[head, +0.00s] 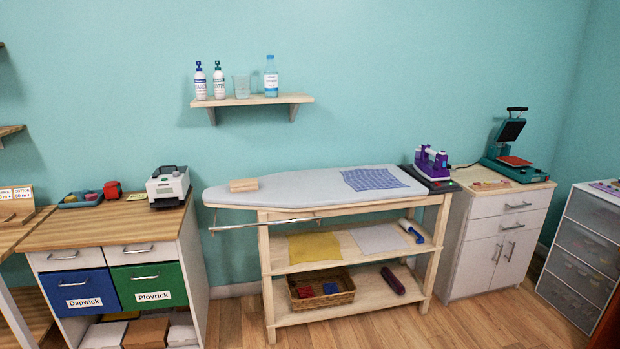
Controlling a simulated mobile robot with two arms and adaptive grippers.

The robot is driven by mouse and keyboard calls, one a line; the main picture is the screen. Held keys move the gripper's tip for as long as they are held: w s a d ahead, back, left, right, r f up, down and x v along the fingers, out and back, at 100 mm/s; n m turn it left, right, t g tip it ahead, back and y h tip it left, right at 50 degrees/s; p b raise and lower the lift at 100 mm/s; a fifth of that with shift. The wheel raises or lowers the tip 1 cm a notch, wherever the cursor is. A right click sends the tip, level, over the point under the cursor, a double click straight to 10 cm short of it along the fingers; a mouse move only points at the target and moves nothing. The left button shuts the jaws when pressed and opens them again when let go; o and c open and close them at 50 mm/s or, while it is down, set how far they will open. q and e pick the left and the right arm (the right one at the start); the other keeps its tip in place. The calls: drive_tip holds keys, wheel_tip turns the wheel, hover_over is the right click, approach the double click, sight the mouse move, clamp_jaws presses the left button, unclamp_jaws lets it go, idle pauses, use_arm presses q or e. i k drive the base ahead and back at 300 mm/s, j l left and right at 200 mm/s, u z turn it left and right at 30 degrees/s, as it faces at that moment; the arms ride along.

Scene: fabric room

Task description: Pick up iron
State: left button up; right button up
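A purple and white iron (431,161) stands on a dark rest (434,183) at the right end of the grey ironing board (300,190). A cord runs from the iron's area to the right. Neither of my grippers shows in the head view.
A blue checked cloth (376,179) and a wooden block (243,185) lie on the board. A green heat press (513,150) stands on the white cabinet (497,235) to the right. A wooden-topped cabinet (100,228) stands left. Wooden floor (480,325) is clear in front.

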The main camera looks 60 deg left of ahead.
sight(432, 170)
drive_tip(key=u, duration=1.6)
drive_tip(key=i, duration=0.1)
